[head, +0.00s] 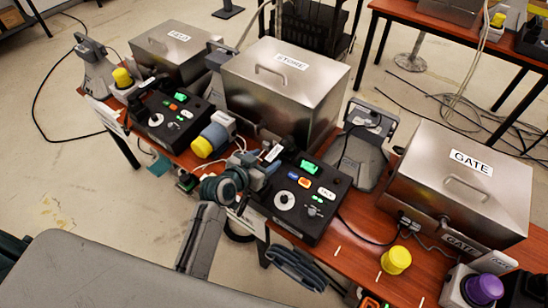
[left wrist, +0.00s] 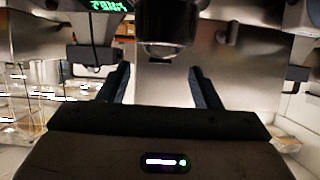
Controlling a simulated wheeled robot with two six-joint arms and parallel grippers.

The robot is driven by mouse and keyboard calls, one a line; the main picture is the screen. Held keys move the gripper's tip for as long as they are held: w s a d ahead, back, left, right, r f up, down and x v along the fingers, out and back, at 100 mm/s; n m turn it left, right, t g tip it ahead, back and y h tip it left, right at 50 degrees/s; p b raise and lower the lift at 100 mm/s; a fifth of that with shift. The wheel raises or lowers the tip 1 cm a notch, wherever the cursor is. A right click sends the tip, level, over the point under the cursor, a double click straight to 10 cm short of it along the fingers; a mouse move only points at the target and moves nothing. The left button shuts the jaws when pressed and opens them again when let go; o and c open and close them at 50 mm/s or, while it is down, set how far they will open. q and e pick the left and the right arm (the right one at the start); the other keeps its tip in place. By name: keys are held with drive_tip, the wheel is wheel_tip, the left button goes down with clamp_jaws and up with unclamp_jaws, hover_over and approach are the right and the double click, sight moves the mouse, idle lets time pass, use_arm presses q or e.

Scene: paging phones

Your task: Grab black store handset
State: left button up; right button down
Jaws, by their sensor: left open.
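The steel box marked STORE (head: 283,85) stands at the middle of the table. A black control panel (head: 330,210) with a green display is in front of it. My left gripper (head: 262,168) is beside this panel's left edge, in front of the STORE box. In the left wrist view its two dark fingers (left wrist: 160,88) are apart with a gap between them. A black rounded end (left wrist: 167,25) shows beyond the gap. I cannot tell for sure whether it is the store handset. No handset is clearly made out in the head view.
A steel box marked GATE (head: 465,185) stands at the right, another steel box (head: 170,50) at the left. A grey cradle (head: 360,155) is between STORE and GATE. A yellow cap (head: 397,260) and a purple cap (head: 484,289) are at front right. Cables cross the table.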

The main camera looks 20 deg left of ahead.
sight(273, 155)
use_arm(q)
drive_tip(key=p+x, duration=0.1)
drive_tip(key=x, duration=0.2)
drive_tip(key=shift+w+d+f, duration=0.1)
drive_tip(key=shift+w, duration=0.05)
drive_tip(key=shift+w+d+f, duration=0.1)
drive_tip(key=shift+w+f, duration=0.2)
drive_tip(key=shift+w, duration=0.05)
drive_tip(key=c, duration=1.2)
use_arm(e)
drive_tip(key=shift+d+r, duration=0.2)
drive_tip(key=shift+r, duration=0.75)
use_arm(q)
drive_tip(key=shift+r, duration=0.1)
